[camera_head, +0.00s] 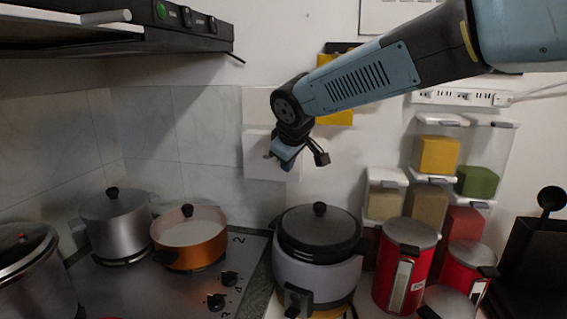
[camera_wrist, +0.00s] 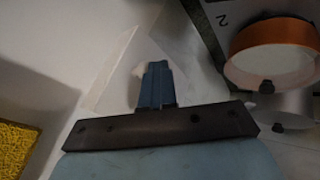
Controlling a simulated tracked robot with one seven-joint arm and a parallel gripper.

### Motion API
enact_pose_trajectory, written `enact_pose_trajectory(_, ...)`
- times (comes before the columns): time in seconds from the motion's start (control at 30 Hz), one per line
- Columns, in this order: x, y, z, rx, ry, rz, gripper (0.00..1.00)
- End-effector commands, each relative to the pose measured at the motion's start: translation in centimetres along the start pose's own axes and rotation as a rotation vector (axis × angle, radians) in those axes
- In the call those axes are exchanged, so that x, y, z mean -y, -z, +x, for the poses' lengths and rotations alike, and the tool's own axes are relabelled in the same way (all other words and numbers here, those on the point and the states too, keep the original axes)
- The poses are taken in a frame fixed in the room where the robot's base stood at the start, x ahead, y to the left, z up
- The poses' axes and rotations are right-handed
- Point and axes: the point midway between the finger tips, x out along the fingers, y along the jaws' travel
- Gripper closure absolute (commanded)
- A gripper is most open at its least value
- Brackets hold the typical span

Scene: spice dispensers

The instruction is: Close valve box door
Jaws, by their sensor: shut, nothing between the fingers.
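A white box (camera_head: 257,165), which looks like the valve box, is on the tiled wall behind my gripper. My gripper (camera_head: 284,157) is shut and empty in front of it and covers part of its upper front. In the wrist view my shut fingers (camera_wrist: 154,80) point at a pale box-like shape (camera_wrist: 118,72), and a small pale part shows beside the fingertips. I cannot tell whether the fingers touch the box, or how far its door stands open.
A rice cooker (camera_head: 318,255) stands below my gripper. An orange pot (camera_head: 190,245) and a steel pot (camera_head: 115,225) are on the stove at left. Spice dispensers (camera_head: 437,155) hang on the wall at right, above red canisters (camera_head: 403,265). A range hood (camera_head: 190,40) juts out at upper left.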

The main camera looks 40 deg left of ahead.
Motion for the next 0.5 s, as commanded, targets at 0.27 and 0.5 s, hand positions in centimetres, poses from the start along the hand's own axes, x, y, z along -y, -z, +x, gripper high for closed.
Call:
enact_pose_trajectory(0.27, 0.8, -0.5, -0.8, 0.000, -0.003, 0.001, 1.00)
enact_pose_trajectory(0.5, 1.7, -1.4, -3.9, -0.002, -0.007, 0.006, 1.00)
